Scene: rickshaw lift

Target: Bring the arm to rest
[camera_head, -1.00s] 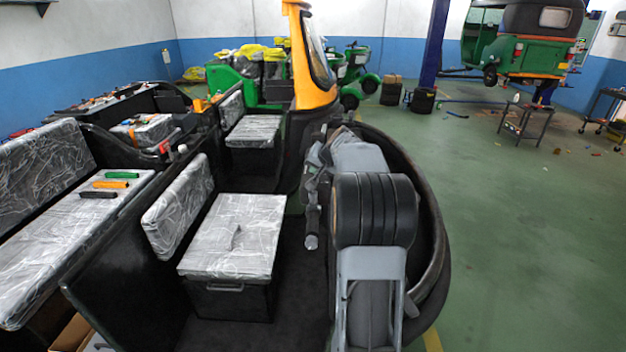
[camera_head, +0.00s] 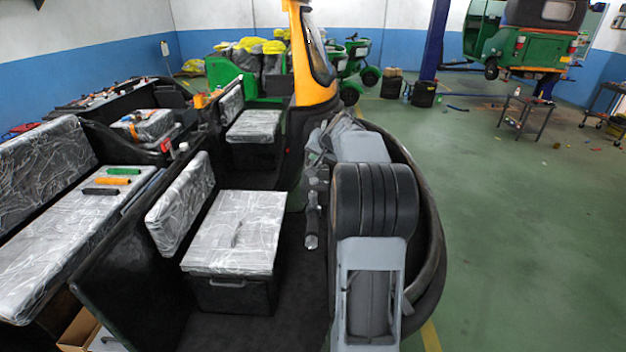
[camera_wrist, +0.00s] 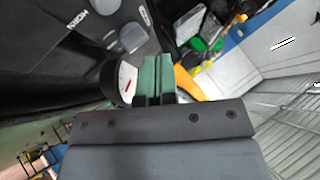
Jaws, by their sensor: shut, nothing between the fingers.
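My arm is folded close in front of my body in the head view, inside the curved black shell at the middle right. Its grey links and thick black ribbed joint hide part of the floor and shell. My gripper (camera_wrist: 155,78) shows in the wrist view, with its two green-faced fingers together and nothing between them. In the head view I cannot clearly make out the fingertips. The wrist view is strongly tilted, with a dark surface at upper left and a pale wall at right.
A plastic-wrapped seat (camera_head: 236,232) stands left of my arm. A long wrapped bench (camera_head: 70,235) holds several coloured handles. The yellow-and-black rickshaw front (camera_head: 312,62) is ahead. A green rickshaw (camera_head: 520,52) is raised at back right, with a small table (camera_head: 524,112) nearby. The right floor is open.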

